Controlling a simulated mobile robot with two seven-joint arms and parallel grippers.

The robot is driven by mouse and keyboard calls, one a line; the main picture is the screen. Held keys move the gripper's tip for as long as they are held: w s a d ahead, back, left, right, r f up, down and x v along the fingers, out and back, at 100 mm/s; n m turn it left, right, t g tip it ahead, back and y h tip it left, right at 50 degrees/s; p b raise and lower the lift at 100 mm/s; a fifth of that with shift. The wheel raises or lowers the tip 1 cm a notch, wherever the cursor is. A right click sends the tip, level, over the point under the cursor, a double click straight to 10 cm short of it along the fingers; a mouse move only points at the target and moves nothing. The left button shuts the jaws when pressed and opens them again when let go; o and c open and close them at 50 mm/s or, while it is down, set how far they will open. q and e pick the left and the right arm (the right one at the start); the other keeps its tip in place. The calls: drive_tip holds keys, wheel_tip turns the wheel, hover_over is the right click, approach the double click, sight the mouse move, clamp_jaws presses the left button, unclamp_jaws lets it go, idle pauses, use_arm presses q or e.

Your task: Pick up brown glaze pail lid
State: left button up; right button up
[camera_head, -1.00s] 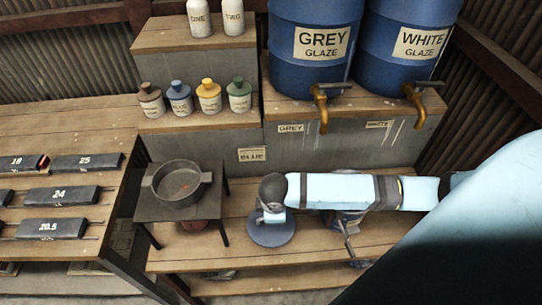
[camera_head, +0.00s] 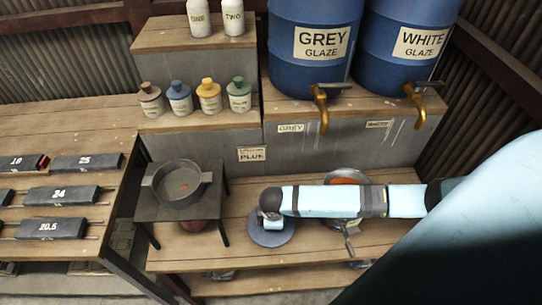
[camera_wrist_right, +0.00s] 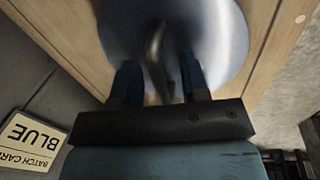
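The lid (camera_head: 272,238) is a blue-grey disc lying flat on the lower wooden bench, partly covered by my right wrist. In the right wrist view the lid (camera_wrist_right: 218,38) fills the top middle, with a curved metal handle (camera_wrist_right: 155,48) standing up from it. My right gripper (camera_wrist_right: 160,76) is over the lid, its two fingers apart on either side of the handle, with gaps visible. A pail (camera_head: 347,174) with red-brown contents stands right of the lid, partly hidden behind my forearm. My left gripper is not in view.
A grey pan (camera_head: 178,192) sits on a small dark stand left of the lid. A hand crank (camera_head: 349,244) stands below my forearm. Blue GREY (camera_head: 308,65) and WHITE (camera_head: 405,60) barrels with brass taps stand above.

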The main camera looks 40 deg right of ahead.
clamp_jaws()
